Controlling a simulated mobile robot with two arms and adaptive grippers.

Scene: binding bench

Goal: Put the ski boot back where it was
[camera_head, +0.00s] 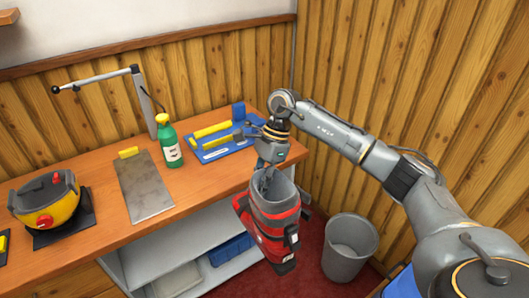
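A red and grey ski boot (273,220) hangs in the air in front of the bench's right end, toe down, its cuff up. My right gripper (267,178) is shut on the boot's cuff from above; the fingertips are partly hidden by the cuff. The boot hangs apart from the bench, left of the grey bin. My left gripper is not in view.
The bench (85,247) holds a yellow pot-like device (50,204), a metal plate (144,187), a green bottle (169,143), a lamp stand (140,98) and a blue tray (238,148) with yellow-handled tools. A shelf (165,258) is below. A grey bin (349,249) stands on red floor.

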